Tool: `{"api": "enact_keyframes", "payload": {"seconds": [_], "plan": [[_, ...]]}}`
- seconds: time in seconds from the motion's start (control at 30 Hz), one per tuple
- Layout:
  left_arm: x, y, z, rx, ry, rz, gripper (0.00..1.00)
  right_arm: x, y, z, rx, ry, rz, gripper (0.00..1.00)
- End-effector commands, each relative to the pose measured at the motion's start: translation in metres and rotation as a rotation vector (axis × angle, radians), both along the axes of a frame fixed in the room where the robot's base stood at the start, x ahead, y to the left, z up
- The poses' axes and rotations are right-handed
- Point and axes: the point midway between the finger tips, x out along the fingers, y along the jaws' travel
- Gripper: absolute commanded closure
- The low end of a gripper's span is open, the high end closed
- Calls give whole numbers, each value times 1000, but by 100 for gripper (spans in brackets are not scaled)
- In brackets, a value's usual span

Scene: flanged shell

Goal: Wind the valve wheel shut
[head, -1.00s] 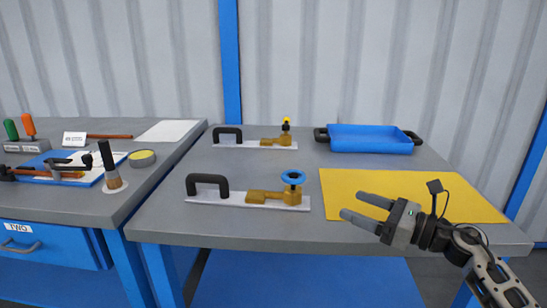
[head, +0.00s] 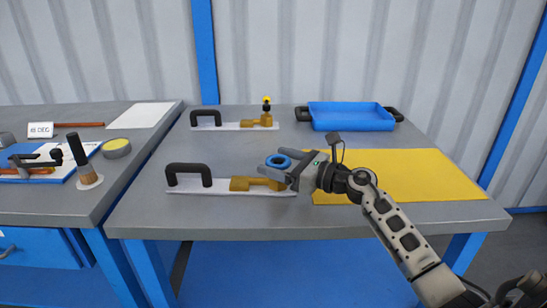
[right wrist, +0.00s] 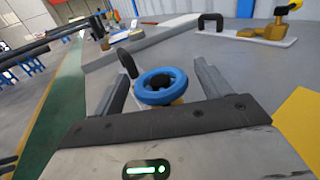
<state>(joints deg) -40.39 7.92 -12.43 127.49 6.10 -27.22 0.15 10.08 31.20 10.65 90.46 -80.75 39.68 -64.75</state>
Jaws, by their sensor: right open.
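The blue valve wheel (head: 269,163) sits on a brass valve body (head: 240,184) on a pale plate with a black handle (head: 188,168), near the front of the grey table. My right gripper (head: 274,161) is open at the wheel, with one finger on either side. In the right wrist view the wheel (right wrist: 162,98) lies between the two spread fingers (right wrist: 161,68), with a gap visible on both sides. The fingers hide part of the valve body. My left gripper is not in view.
A second plate with a brass valve (head: 257,122) and yellow-topped stem stands behind. A blue tray (head: 352,118) is at the back right, and a yellow mat (head: 430,178) lies under my right forearm. A side bench (head: 60,196) with tools stands left.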

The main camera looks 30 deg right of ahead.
Motion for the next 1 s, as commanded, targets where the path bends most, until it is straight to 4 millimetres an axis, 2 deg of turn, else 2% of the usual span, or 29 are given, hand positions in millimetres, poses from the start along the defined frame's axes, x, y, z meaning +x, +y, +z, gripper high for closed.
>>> {"api": "enact_keyframes", "payload": {"seconds": [0.2,0.47,0.57,0.63,0.67,0.83,1.0], "plan": [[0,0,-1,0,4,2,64,14,7,0,0,0,0,24],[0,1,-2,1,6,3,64,15,8,0,0,1,0,24],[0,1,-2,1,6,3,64,15,8,0,0,1,0,46],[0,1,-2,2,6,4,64,14,8,0,0,1,1,66],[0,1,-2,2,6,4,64,14,8,0,0,1,1,69],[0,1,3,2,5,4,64,14,8,1,-1,3,-13,68],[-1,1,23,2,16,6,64,14,8,6,-1,6,-118,68]]}}
